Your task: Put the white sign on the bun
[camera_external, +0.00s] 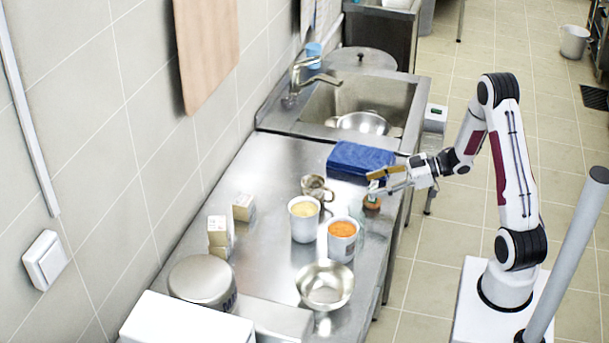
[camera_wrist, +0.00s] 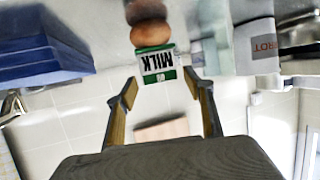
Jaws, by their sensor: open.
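The white sign (camera_wrist: 157,64) has a green band and reads MILK upside down in the wrist view. It lies directly against the brown bun (camera_wrist: 151,34) there, and a darker brown shape, perhaps a reflection, lies beyond the bun. In the external view the bun (camera_external: 372,204) sits near the counter's right edge with a small green patch on top. The sign appears to be on or right at the bun; contact is not certain. My gripper (camera_external: 372,184) is open, just above the bun. In the wrist view its fingertips (camera_wrist: 165,88) are apart either side of the sign's near edge.
A blue box (camera_external: 360,158) lies behind the bun. A cup of orange food (camera_external: 342,247), a cup of yellow food (camera_external: 303,231) and a metal jug (camera_external: 316,188) stand left of it. A steel bowl (camera_external: 325,286) is nearer the front. The counter (camera_external: 270,205) has free room.

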